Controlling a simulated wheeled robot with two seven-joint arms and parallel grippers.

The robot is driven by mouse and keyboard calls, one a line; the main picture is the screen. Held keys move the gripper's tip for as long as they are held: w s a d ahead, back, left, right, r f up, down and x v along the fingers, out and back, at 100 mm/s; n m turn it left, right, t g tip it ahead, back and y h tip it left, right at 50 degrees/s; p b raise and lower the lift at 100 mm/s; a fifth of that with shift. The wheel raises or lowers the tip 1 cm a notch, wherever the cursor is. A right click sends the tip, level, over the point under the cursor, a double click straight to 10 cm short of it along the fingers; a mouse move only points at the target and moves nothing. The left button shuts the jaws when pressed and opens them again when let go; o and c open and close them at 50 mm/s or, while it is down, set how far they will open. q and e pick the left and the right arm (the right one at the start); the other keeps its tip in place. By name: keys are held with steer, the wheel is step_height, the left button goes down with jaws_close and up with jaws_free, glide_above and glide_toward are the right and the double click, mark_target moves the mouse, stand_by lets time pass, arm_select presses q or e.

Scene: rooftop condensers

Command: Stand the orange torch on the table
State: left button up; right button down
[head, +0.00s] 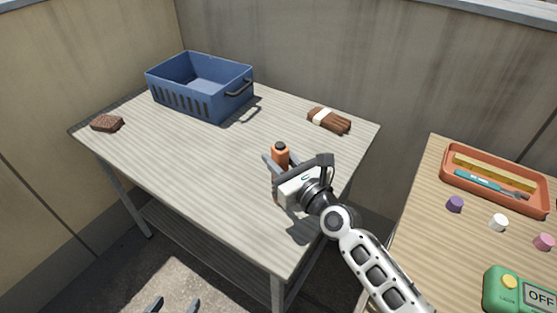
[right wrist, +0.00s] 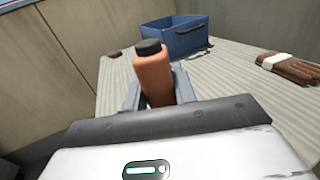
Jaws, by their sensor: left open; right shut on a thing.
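The orange torch (head: 280,152) has a black cap on top and stands roughly upright over the near right part of the grey table (head: 190,165). My right gripper (head: 279,165) is shut on the torch's body, with a finger on each side. The right wrist view shows the torch (right wrist: 153,78) between the fingers (right wrist: 156,92), cap up and leaning slightly in the picture. The gripper hides its lower end, so I cannot tell whether it touches the tabletop. My left gripper (head: 173,305) is open and empty at the bottom edge of the head view, below the table's front.
A blue crate (head: 172,98) stands at the table's back. A brown brick-like block (head: 107,123) lies at the left corner, brown gloves (head: 329,120) at the right. The table's middle is clear. A second table at right holds an orange tray (head: 447,180), small caps and a green meter (head: 507,291).

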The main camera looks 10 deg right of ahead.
steer(key=shift+f, duration=0.1)
steer(key=c, duration=1.1)
jaws_free()
arm_select(q)
steer(key=shift+f, duration=0.15)
arm_select(e)
steer(key=shift+s+r, duration=0.1)
steer(key=shift+r, duration=0.1)
arm_select(q)
steer(key=shift+w+b, duration=0.1)
steer(key=shift+b, duration=0.5)
arm_select(e)
steer(key=v, duration=1.2)
steer(key=shift+f, duration=0.1)
